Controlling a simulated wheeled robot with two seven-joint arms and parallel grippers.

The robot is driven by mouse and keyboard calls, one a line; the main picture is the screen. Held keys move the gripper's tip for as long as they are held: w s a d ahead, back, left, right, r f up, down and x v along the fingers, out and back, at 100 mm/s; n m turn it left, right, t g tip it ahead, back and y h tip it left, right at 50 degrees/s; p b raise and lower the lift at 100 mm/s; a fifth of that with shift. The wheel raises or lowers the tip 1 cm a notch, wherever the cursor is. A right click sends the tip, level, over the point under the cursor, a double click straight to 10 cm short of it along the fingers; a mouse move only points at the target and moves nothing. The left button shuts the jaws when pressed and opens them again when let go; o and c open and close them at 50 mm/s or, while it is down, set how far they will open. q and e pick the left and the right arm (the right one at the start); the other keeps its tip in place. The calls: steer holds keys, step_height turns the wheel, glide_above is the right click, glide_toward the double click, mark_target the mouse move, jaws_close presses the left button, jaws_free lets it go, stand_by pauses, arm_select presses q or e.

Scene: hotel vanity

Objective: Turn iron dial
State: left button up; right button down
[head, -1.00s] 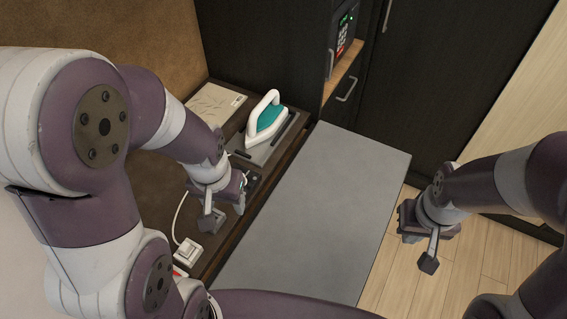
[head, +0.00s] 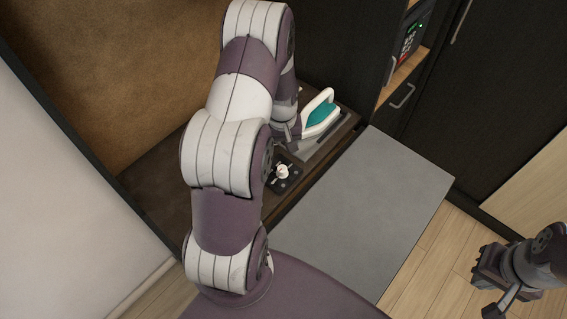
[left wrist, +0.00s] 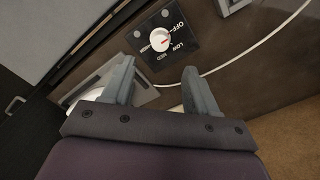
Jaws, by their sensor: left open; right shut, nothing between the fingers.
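The dial is a white knob (head: 282,172) on a dark square plate set in the brown counter, in front of the iron (head: 319,119). In the left wrist view the knob (left wrist: 160,40) has a red mark and labels including OFF, LOW and MED around it; its exact setting is hard to tell. My left gripper (left wrist: 158,68) is open and empty, with the dial just beyond its fingertips, apart from them. In the head view my left arm hides most of it beside the iron. My right gripper (head: 497,302) is shut and empty at the lower right, far from the dial.
The white and teal iron stands on a grey plate just behind the dial. A white cord (left wrist: 251,58) crosses the counter in the left wrist view. A bare grey board (head: 365,205) lies right of the counter. Dark cabinets stand behind.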

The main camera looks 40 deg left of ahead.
mark_target(282, 168)
arm_select(q)
step_height(282, 168, down, 9)
steer(key=shift+p, duration=1.1)
steer(key=shift+f, duration=0.45)
steer(key=c, duration=1)
